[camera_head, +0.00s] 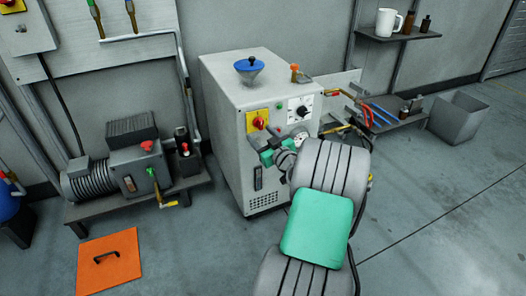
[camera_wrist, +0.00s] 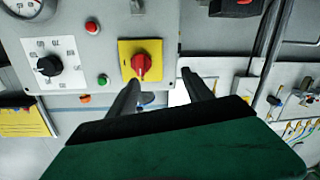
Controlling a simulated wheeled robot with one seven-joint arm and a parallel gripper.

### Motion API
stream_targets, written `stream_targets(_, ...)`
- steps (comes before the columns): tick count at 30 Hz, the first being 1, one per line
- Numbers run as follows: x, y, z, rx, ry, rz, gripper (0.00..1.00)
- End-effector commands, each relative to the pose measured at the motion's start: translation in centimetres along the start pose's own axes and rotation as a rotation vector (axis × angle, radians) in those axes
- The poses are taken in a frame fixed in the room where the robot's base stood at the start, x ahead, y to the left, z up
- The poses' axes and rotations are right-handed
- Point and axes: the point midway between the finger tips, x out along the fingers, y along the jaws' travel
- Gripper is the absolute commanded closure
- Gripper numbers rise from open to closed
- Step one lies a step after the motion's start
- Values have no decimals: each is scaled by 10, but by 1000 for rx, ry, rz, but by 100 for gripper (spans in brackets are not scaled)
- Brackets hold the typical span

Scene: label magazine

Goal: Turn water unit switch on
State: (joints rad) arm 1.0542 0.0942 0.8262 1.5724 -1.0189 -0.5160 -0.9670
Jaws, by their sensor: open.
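The water unit is a light grey cabinet (camera_head: 229,100) standing in the middle of the head view. Its front carries a red rotary switch (camera_head: 258,122) on a yellow square plate; the switch also shows in the wrist view (camera_wrist: 142,65). Its handle looks roughly upright in the wrist view. My gripper (camera_head: 265,142) is close in front of the panel, just below the switch in the head view. In the wrist view my gripper (camera_wrist: 160,77) is open and empty, one finger near the plate's lower edge and the other to its right. Contact cannot be told.
A black selector knob (camera_wrist: 48,65), a red button (camera_wrist: 92,28) and a green button (camera_wrist: 102,80) sit on the panel. A motor pump (camera_head: 130,170) stands left, an orange plate (camera_head: 108,270) lies on the floor.

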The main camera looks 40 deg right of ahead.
Motion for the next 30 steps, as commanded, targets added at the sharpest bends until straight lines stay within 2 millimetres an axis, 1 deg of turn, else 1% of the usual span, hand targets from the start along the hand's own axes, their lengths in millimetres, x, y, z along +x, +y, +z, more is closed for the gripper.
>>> stream_targets(1,-5,15,19,1,24,43,41)
stream_targets(3,-7,27,21,-2,46,75,41)
stream_targets(5,-3,30,18,-5,53,83,41)
stream_targets(8,13,31,16,-5,53,81,41)
stream_targets(13,46,33,14,-5,52,80,41)
stream_targets(15,57,34,15,-4,50,80,41)
stream_targets(18,66,35,13,-3,50,81,41)
stream_targets(26,68,35,12,-3,49,81,41)
stream_targets(30,67,35,12,-3,49,81,52)
